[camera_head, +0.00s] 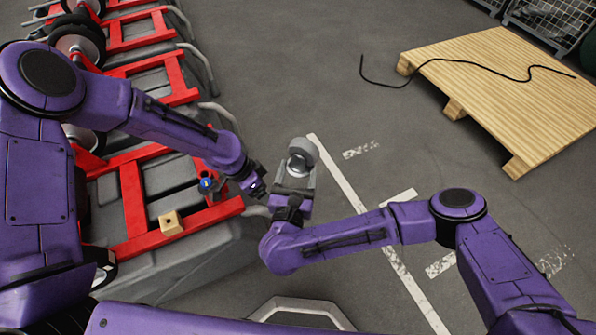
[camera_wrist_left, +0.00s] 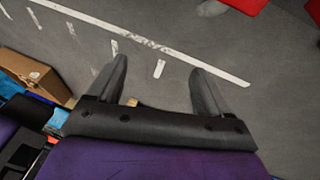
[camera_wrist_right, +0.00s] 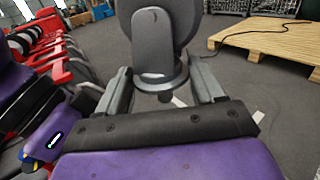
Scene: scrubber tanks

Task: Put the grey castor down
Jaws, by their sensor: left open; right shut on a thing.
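The grey castor (camera_head: 302,154) is in my right gripper (camera_head: 292,188), near the middle of the head view and apparently above the floor. In the right wrist view the castor (camera_wrist_right: 153,42) rises upright beyond the fingers, its round plate low between them. My right gripper (camera_wrist_right: 165,92) is shut on it. My left gripper (camera_head: 262,186) is just left of the castor in the head view. In the left wrist view my left gripper (camera_wrist_left: 158,75) has its fingers wide apart with nothing between them.
Grey scrubber tanks with red frames (camera_head: 134,200) line the left side. A small wooden block (camera_head: 171,223) sits on the nearest frame. A wooden pallet (camera_head: 500,85) with a black cable (camera_head: 480,66) lies at the upper right. Open grey floor with white lines (camera_head: 340,180) lies between.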

